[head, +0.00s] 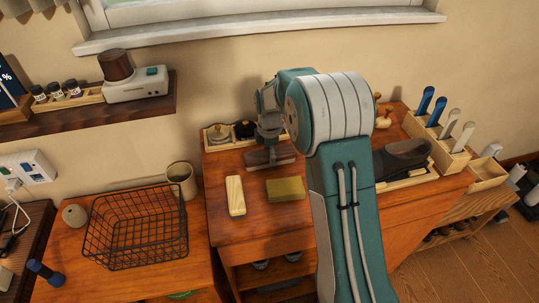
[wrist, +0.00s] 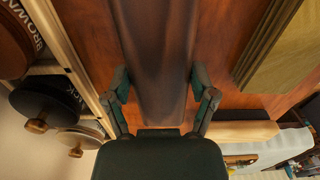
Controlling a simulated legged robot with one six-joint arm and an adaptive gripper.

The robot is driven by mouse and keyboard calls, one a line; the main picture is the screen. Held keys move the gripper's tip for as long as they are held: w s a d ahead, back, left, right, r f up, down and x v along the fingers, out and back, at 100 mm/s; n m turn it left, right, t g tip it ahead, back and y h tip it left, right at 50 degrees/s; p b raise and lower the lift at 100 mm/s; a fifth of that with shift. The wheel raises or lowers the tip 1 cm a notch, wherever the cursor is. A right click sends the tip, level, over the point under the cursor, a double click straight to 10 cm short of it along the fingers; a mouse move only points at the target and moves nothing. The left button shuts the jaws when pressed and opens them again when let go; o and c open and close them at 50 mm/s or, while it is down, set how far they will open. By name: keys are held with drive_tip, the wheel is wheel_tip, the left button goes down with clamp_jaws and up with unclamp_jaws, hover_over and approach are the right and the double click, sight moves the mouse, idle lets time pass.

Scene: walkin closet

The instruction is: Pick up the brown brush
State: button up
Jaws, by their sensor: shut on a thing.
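The brown brush (head: 262,158) is a long dark brown bar at the back left of the wooden dresser top, lying crosswise beneath my gripper (head: 269,146). In the wrist view the brown brush (wrist: 153,45) runs lengthwise between the two fingers of my gripper (wrist: 158,92). The fingers are shut on its two sides. Its bristles do not show clearly. I cannot tell whether it rests on the dresser or is slightly raised.
A pale wooden block (head: 235,196) and an olive block (head: 286,188) lie just in front. A tray with polish tins (head: 218,136) stands behind. A dark shoe (head: 404,156) is on the right, a wire basket (head: 135,228) on the left.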

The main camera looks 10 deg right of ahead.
drive_tip(key=shift+r, duration=0.35)
wheel_tip(320, 180, up, 2)
drive_tip(key=shift+r, duration=0.25)
drive_tip(key=s+r, duration=0.9)
drive_tip(key=s, duration=0.5)
drive_tip(key=shift+d+r, duration=0.15)
drive_tip(key=shift+r, duration=0.25)
